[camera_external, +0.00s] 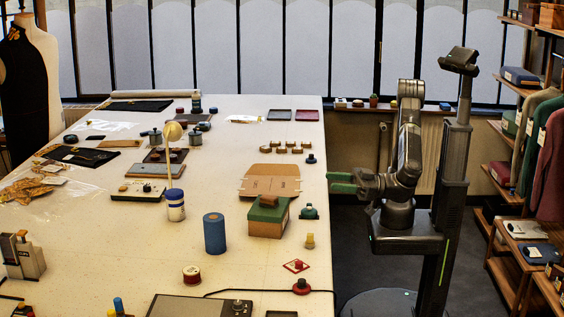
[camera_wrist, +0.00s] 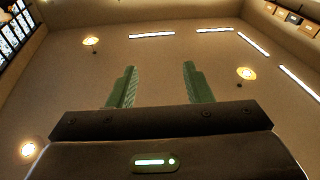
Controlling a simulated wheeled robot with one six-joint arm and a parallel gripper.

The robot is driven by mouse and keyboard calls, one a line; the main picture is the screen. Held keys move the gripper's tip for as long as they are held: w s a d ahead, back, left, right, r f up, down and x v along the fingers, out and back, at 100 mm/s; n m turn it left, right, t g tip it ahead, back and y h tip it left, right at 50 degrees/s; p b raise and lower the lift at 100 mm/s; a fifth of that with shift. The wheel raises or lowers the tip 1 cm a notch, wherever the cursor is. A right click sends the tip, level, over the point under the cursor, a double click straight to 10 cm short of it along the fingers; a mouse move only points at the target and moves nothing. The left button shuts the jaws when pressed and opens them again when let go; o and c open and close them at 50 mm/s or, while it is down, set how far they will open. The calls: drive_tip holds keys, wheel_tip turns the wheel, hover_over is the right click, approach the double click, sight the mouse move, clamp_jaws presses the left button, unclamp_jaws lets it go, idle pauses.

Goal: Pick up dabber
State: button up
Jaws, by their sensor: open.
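I cannot tell for sure which small object is the dabber. A small yellow-topped piece (camera_external: 310,241) stands near the table's right edge, and a dark green knobbed piece (camera_external: 308,212) sits just behind it. Two more small pieces, one with a blue top (camera_external: 118,305), are at the front left. My gripper (camera_external: 342,182) is at the table's right edge, with green fingers pointing left. In the wrist view, the two fingers of my gripper (camera_wrist: 160,82) are apart with nothing between them. That view faces the ceiling, so no table object shows in it.
A green-topped box (camera_external: 268,217) stands near the right edge, with a cardboard piece (camera_external: 270,180) behind it. A blue cylinder (camera_external: 215,234) and a blue-white jar (camera_external: 175,205) stand left of it. A cable (camera_external: 250,291) crosses the front. Shelves (camera_external: 515,200) are at right.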

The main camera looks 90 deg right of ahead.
drive_tip(key=s+d+f+m+g+h, duration=0.2)
drive_tip(key=s+d+f+m+h, duration=0.3)
drive_tip(key=d+m+h, duration=0.15)
drive_tip(key=n, duration=0.1)
approach(310, 241)
drive_tip(key=w, duration=0.4)
drive_tip(key=w+d+r+p, duration=0.1)
drive_tip(key=w, duration=0.2)
drive_tip(key=w+d, duration=0.1)
drive_tip(key=w, duration=0.3)
drive_tip(key=shift+w+d+r+p, duration=0.15)
drive_tip(key=shift+w+p, duration=0.15)
drive_tip(key=shift+p, duration=0.1)
clamp_jaws()
